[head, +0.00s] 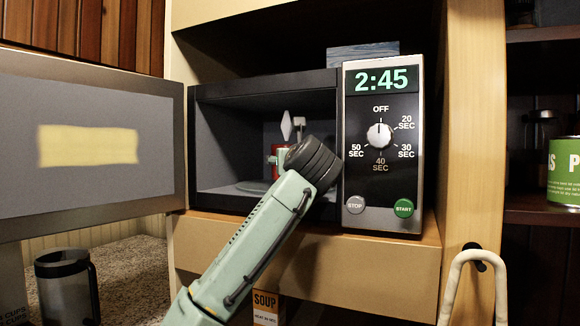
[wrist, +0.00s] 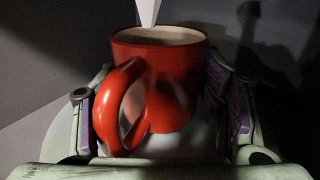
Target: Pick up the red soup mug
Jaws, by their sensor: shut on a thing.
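The red soup mug (wrist: 172,85) stands upright between the fingers of my gripper (wrist: 158,105) in the wrist view. Its curved handle (wrist: 108,112) faces the camera on the left, and its inside looks pale brown near the rim. The finger pads are on both sides of the mug, shut on it. In the head view my gripper (head: 279,158) is inside the open microwave (head: 225,145). Only a small red part of the mug (head: 274,173) shows there; my arm hides the rest.
The microwave door (head: 95,190) is swung open to the left. The control panel (head: 381,190) is right of the opening. A pale round plate (head: 250,187) lies on the microwave floor. A dark mug (head: 67,285) stands lower left, and a green can (head: 566,172) is on the right shelf.

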